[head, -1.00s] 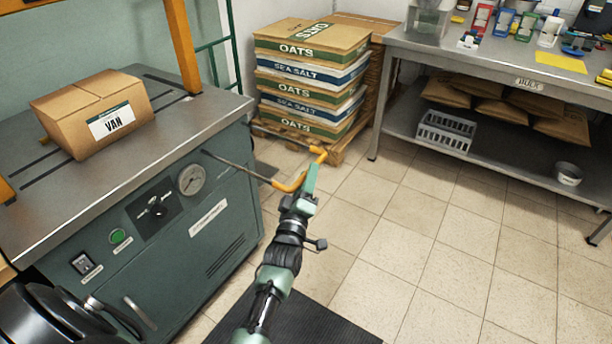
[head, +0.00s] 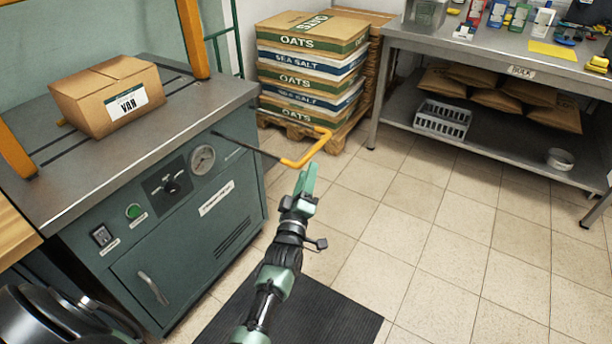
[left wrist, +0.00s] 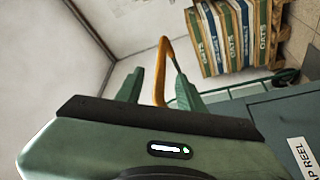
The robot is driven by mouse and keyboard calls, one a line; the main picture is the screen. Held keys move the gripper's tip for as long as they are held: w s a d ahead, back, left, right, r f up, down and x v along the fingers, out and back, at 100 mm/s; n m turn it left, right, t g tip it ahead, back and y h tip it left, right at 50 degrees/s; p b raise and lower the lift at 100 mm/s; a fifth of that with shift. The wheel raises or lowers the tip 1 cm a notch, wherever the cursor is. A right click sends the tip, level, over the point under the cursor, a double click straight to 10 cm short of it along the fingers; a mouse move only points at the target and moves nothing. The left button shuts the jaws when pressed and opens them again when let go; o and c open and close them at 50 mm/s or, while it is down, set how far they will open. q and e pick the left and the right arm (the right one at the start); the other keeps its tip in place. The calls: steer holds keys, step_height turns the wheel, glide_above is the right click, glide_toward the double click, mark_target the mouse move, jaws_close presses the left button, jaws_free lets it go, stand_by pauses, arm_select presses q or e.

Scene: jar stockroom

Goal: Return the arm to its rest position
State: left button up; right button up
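My left gripper (head: 307,180) reaches forward in the middle of the head view, over the floor to the right of the green machine. An orange handle (head: 303,160) on a dark rod sticks out from the machine just beyond its fingertips. In the left wrist view the two green fingers (left wrist: 158,90) stand apart, and the orange handle (left wrist: 162,60) shows in the gap between them. The fingers are not closed on it; whether they touch it I cannot tell. My right gripper is in neither view.
The green machine (head: 190,215) stands at left, with a carton labelled VAN (head: 100,100) on its top. Stacked oats and sea salt cartons (head: 310,65) stand on a pallet behind. A steel bench (head: 490,55) is at right. The tiled floor (head: 440,240) between is clear.

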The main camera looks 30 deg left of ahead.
arm_select(q)
steer(key=s+d+f+m+g+h, duration=0.4)
steer(key=s+f, duration=0.4)
steer(key=f, duration=0.6)
steer(key=s+d+f+m+g+h, duration=0.1)
steer(key=s+d+f+m+g, duration=0.2)
steer(key=s+f+m+g, duration=0.75)
steer(key=s+d+f+m+g, duration=0.1)
steer(key=s+f+g, duration=0.1)
steer(key=s+f, duration=0.75)
steer(key=s+d+f+m+g, duration=0.1)
steer(key=s+f, duration=0.5)
steer(key=s, duration=0.6)
steer(key=s+a+r+g+p, duration=0.1)
steer(key=s+a+r+p, duration=0.1)
steer(key=s+p, duration=1.3)
steer(key=shift+a, duration=0.5)
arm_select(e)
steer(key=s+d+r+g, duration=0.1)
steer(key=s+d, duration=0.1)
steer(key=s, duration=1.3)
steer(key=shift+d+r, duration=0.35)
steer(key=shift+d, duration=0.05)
